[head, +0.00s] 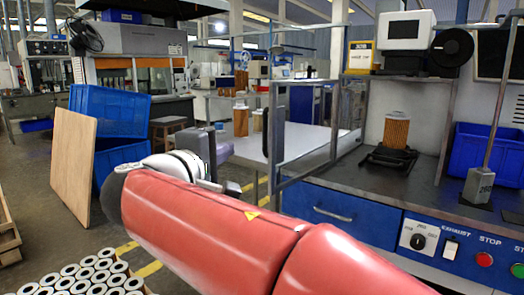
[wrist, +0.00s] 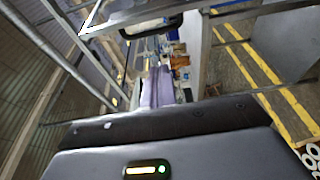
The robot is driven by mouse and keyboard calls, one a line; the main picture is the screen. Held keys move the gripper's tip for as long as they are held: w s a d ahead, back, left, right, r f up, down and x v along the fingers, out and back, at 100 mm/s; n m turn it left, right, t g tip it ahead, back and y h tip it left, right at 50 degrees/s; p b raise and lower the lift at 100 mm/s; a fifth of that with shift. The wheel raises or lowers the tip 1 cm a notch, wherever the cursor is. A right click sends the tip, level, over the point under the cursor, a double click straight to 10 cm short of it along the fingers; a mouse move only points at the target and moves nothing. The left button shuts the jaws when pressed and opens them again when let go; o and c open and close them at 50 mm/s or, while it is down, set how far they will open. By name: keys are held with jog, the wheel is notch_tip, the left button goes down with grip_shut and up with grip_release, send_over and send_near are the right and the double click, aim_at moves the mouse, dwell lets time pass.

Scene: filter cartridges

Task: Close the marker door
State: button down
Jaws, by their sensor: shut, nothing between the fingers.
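The marker door looks like a grey metal frame with a see-through middle (head: 272,135). It stands open, swung out to the left of the marker station on the blue bench. My gripper (head: 226,152) is shut and empty, to the left of the door frame in the head view; whether it touches the frame I cannot tell. In the wrist view the purple-grey fingers (wrist: 157,82) are together. Grey bars cross the upper left there, but I cannot tell which belong to the door. A pleated orange filter cartridge (head: 397,130) stands upright on a black holder inside the station.
The white marker unit (head: 405,30) with a black reel sits on top of the station. A blue bin (head: 480,150) and a post on a grey block (head: 478,186) stand at the right. A white table (head: 245,148) lies behind the door.

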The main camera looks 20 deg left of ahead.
aim_at(264, 134)
jog(key=w+d, duration=0.1)
jog(key=w, duration=0.1)
jog(key=w+d+p, duration=0.1)
jog(key=w, duration=0.2)
jog(key=w+d, duration=0.1)
jog(key=w, duration=0.2)
jog(key=shift+w+d+r+p, duration=0.15)
jog(key=shift+d+r+p, duration=0.1)
jog(key=shift+d+p, duration=0.05)
jog(key=shift+s+d+f, duration=0.15)
jog(key=shift+s+d, duration=0.05)
jog(key=shift+d, duration=0.25)
